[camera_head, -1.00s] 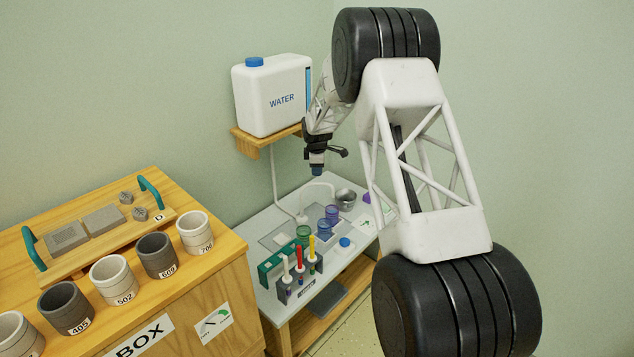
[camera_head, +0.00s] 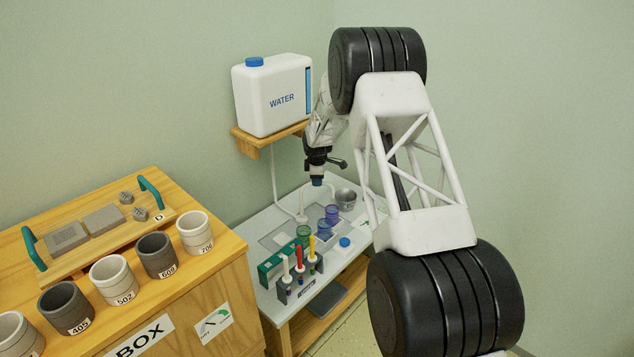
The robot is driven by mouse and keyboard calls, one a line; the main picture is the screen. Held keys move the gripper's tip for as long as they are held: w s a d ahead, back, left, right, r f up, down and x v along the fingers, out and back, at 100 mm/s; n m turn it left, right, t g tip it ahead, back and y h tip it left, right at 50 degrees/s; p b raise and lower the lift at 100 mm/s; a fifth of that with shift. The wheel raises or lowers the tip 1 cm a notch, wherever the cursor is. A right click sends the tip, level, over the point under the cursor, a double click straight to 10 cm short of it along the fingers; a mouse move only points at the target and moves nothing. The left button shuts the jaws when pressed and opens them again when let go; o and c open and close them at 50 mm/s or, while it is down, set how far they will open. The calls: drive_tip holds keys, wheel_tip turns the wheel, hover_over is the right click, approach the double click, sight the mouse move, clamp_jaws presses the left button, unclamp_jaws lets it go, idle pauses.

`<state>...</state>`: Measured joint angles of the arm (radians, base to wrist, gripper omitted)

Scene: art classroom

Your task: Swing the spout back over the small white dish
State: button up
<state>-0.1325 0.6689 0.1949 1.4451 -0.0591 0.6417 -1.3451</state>
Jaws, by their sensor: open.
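The white spout (camera_head: 301,217) rises from a round foot on the grey-white table, below the water tank. Its curved upper part runs right, close to or behind the tip of my gripper (camera_head: 317,184). My gripper is open and points down above the back of the table; I cannot tell whether it touches the spout. I cannot make out the small white dish for sure; a pale patch (camera_head: 281,239) shows on the grey tray area left of the colored cups.
A water tank (camera_head: 272,97) sits on a wooden shelf (camera_head: 255,142). Green, blue and purple cups (camera_head: 331,213), a metal cup (camera_head: 345,199) and a marker rack (camera_head: 299,283) crowd the table. A wooden box (camera_head: 222,270) with several pots stands left.

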drive_tip(key=shift+w+f, duration=0.25)
drive_tip(key=shift+f, duration=0.8)
clamp_jaws()
